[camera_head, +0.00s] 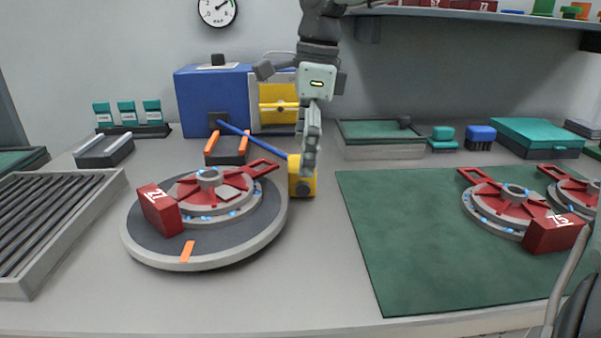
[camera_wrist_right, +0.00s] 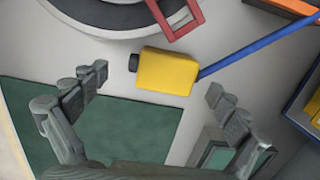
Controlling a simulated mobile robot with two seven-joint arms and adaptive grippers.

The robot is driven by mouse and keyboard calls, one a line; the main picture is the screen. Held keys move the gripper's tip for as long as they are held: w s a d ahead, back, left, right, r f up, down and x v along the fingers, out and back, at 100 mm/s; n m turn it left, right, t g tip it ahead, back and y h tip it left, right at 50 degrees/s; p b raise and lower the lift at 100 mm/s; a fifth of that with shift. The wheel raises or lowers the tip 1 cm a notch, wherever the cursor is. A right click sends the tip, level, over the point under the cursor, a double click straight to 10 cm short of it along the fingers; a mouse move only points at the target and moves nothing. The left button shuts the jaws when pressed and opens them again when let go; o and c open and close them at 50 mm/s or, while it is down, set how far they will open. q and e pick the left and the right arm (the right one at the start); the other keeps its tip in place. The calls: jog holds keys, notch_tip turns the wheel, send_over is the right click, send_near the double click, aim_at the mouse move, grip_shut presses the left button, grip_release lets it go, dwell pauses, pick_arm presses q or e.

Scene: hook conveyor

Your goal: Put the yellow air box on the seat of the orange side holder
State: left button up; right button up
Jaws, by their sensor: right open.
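The yellow air box (camera_head: 302,180) stands on the grey table just right of the round turntable, with a dark round knob on its front. A blue hose or rod (camera_head: 242,132) runs from it up and left past the orange side holder. My right gripper (camera_head: 310,163) is above the box, pointing down and partly covering it. In the right wrist view the box (camera_wrist_right: 167,72) lies between the open fingers of my gripper (camera_wrist_right: 157,88), not gripped. The orange side holder (camera_head: 242,148) has two orange sides on a dark base; its seat looks empty. My left gripper is not in view.
The turntable (camera_head: 190,255) carries a red and grey round part (camera_head: 212,188), whose red handle reaches near the box. A blue cabinet (camera_head: 200,100) stands behind the holder. A green mat (camera_head: 420,245) with more round parts lies right. The front table is clear.

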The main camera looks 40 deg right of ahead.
jog(key=shift+w+a+f, duration=0.15)
jog(key=shift+f, duration=1)
jog(key=c, duration=1.4)
